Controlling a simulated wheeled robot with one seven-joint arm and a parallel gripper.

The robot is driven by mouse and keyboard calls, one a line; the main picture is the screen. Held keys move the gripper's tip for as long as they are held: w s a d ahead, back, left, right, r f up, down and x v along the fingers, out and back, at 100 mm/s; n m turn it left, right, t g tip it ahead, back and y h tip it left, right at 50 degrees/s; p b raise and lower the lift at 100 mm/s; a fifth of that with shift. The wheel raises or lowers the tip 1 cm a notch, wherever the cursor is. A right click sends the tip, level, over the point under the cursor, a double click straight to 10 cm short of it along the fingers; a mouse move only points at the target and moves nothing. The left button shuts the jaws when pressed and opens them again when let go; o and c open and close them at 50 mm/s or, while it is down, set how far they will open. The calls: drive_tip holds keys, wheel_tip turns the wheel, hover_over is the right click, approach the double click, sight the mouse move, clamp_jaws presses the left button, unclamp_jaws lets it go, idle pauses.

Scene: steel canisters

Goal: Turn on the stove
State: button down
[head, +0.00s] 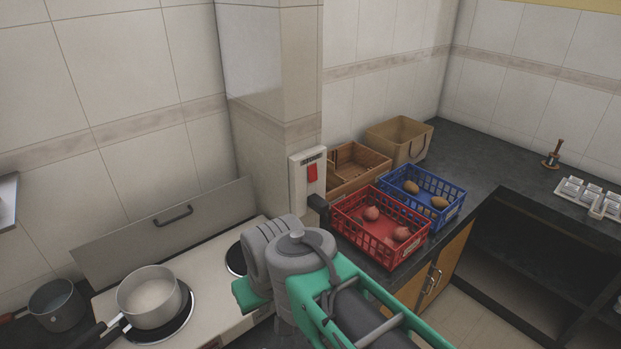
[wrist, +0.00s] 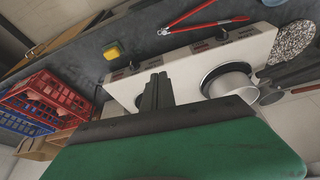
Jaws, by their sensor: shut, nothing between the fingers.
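The white stove (head: 215,275) is at the lower left in the head view, with its hinged metal lid (head: 165,225) raised behind. A light metal pot (head: 150,300) stands on its left burner; the right burner (head: 236,260) is partly hidden by my arm. In the wrist view the stove (wrist: 185,68) crosses the middle, with the pot (wrist: 232,82) on the right. Two small dark fittings that look like knobs, one on the right (wrist: 222,35) and one on the left (wrist: 133,66), sit along its upper edge. My gripper (wrist: 156,80) is shut and empty, its black fingers overlapping the stove; contact cannot be told.
A red basket (head: 345,220) and a blue basket (head: 455,190) hold vegetables right of my arm. A dark pot (head: 58,305) stands left of the stove. A red switch (head: 312,173) is on the wall column. Red-handled tongs (wrist: 210,18) and a yellow block (wrist: 112,50) lie on the dark counter.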

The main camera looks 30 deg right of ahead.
drive_tip(key=w+d+r+m+t+b, duration=0.1)
drive_tip(key=w+d+r+m, duration=0.15)
drive_tip(key=w+d, duration=0.25)
drive_tip(key=w+d+r+m+t+y+b, duration=0.1)
drive_tip(key=w+d+r+m, duration=0.1)
drive_tip(key=w+d+m, duration=0.25)
drive_tip(key=w+d+r+m+t+b, duration=0.1)
drive_tip(key=w+d+r+m+t, duration=0.15)
drive_tip(key=w+d, duration=0.3)
drive_tip(key=s+d+r+m+t, duration=0.1)
drive_tip(key=d+r+m, duration=0.1)
drive_tip(key=d, duration=0.5)
drive_tip(key=s+d+r+m+t, duration=0.1)
drive_tip(key=s+d+r+m, duration=0.1)
drive_tip(key=d+m, duration=0.3)
drive_tip(key=d, duration=0.3)
drive_tip(key=shift+d+y, duration=0.15)
drive_tip(key=shift+y, duration=0.15)
